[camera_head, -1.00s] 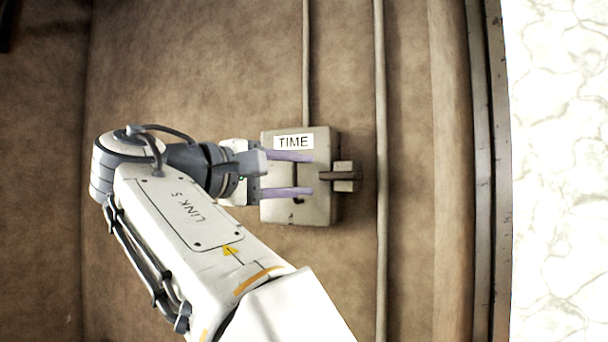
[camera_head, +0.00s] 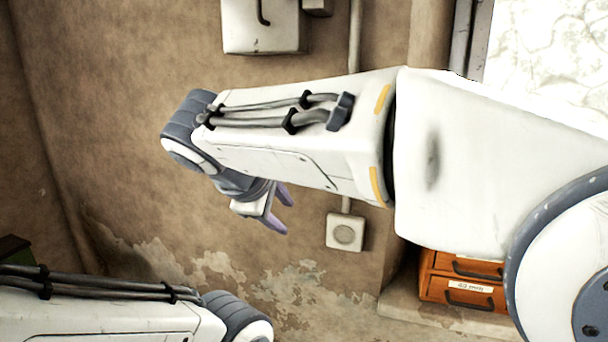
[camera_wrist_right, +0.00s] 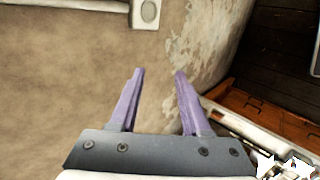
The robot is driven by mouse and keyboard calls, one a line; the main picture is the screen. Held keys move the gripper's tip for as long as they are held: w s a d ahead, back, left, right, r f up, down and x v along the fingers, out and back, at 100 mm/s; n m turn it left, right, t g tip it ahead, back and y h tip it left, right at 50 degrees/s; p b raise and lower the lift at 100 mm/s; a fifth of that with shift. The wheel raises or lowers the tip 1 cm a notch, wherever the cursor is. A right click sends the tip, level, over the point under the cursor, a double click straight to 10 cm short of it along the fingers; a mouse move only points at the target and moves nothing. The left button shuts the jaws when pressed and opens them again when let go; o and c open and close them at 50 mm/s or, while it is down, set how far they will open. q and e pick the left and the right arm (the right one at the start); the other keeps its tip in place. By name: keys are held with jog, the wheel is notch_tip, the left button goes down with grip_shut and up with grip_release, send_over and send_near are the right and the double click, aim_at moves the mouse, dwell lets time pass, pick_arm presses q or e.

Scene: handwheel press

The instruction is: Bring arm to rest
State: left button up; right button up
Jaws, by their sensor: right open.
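My right arm crosses the head view from the right, bent at the wrist. Its right gripper (camera_head: 280,208) hangs below the forearm, partly hidden by it, with purple fingers pointing down and to the right. In the right wrist view the two purple fingers (camera_wrist_right: 158,75) stand apart with nothing between them, in front of the brown wall. The beige wall box (camera_head: 264,38) is at the top of the head view, well away from the gripper. My left arm shows at the lower left, and its gripper is out of view.
A small pale square wall fitting (camera_head: 345,232) is right of the gripper; it also shows in the wrist view (camera_wrist_right: 149,13). An orange drawer cabinet (camera_head: 462,280) stands at the lower right. The wall has peeling plaster low down. Free room lies left of the gripper.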

jog(key=s+d+f+m+g+y+b, duration=0.2)
jog(key=s+d+f+m+g+b, duration=0.1)
jog(key=s+f, duration=0.9)
jog(key=s+d+f+m+g+y+b, duration=0.2)
jog(key=s+d+f+m+g+b, duration=0.2)
jog(key=s+f, duration=0.8)
notch_tip(320, 180, down, 6)
jog(key=shift+d+f+g, duration=0.15)
jog(key=shift+d+g, duration=0.45)
jog(key=shift+d, duration=0.15)
